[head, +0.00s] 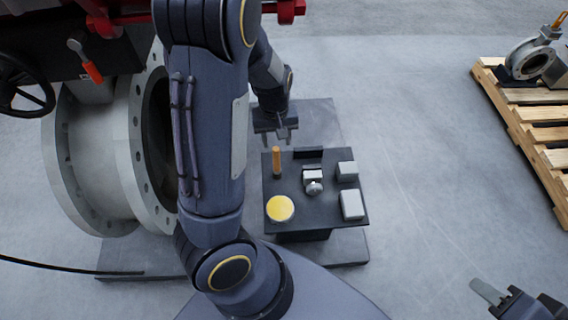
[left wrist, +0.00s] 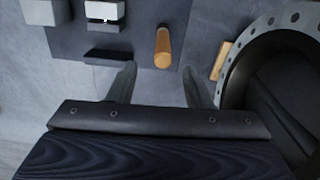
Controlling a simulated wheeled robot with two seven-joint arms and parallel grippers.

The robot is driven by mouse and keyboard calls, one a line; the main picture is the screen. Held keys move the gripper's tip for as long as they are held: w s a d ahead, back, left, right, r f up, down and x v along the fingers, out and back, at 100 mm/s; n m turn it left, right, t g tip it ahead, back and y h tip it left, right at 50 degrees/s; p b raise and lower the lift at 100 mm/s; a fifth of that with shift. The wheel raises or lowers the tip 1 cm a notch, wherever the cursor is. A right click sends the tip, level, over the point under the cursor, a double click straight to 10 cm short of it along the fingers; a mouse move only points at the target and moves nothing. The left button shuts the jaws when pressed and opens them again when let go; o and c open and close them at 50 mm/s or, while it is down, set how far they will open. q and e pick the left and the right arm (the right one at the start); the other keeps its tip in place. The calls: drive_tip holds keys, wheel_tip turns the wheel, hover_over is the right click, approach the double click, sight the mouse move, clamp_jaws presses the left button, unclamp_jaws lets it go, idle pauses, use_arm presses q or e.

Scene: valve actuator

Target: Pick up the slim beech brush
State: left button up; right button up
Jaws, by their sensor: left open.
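In the left wrist view the brush (left wrist: 162,48) appears just beyond the gap between my fingers. My left gripper (head: 276,136) is open and empty, just past the table's far edge, close to the brush and not touching it. Its two fingers (left wrist: 162,88) show spread apart in the left wrist view. My right gripper (head: 515,300) is at the bottom right, partly cut off; its opening is unclear.
The table also holds a yellow-topped round item (head: 280,208), a small metal fitting (head: 313,182) and grey blocks (head: 352,205). A big flanged valve body (head: 120,165) stands left of the table. A wooden pallet (head: 525,130) lies at the right. Floor between is clear.

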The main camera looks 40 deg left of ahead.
sight(276, 155)
use_arm(q)
drive_tip(key=shift+w+a+f, duration=0.1)
drive_tip(key=shift+f, duration=0.3)
drive_tip(key=f, duration=0.2)
drive_tip(key=f+b, duration=0.1)
drive_tip(key=f, duration=0.3)
drive_tip(key=shift+s+f, duration=0.2)
drive_tip(key=shift+s, duration=0.15)
drive_tip(key=shift+f+b, duration=0.3)
drive_tip(key=shift+f, duration=0.2)
clamp_jaws()
